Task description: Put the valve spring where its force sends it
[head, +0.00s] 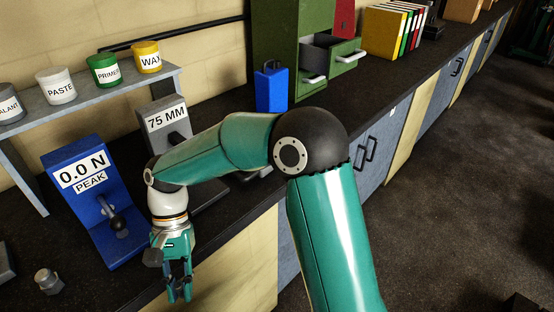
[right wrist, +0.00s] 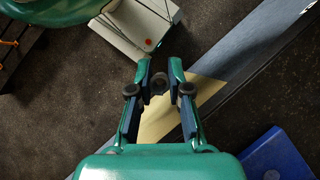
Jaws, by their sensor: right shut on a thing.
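My right gripper (head: 180,290) is low at the bench's front edge, in front of and to the right of the blue force tester (head: 85,190), which reads "0.0 N PEAK". In the right wrist view the gripper (right wrist: 160,78) is shut on a small dark ring-shaped thing, apparently the valve spring (right wrist: 158,84) seen end-on. Its coils cannot be made out, and it does not show clearly in the head view. A grey stand marked "75 MM" (head: 165,118) stands behind, partly hidden by my right arm. My left gripper is not in view.
A green drawer cabinet (head: 275,40) with an open drawer (head: 335,55) stands at the back, with a blue container (head: 271,90) before it. Labelled pots (head: 103,70) stand on a shelf. A small metal piece (head: 48,281) lies left on the bench. Binders (head: 390,35) stand farther along.

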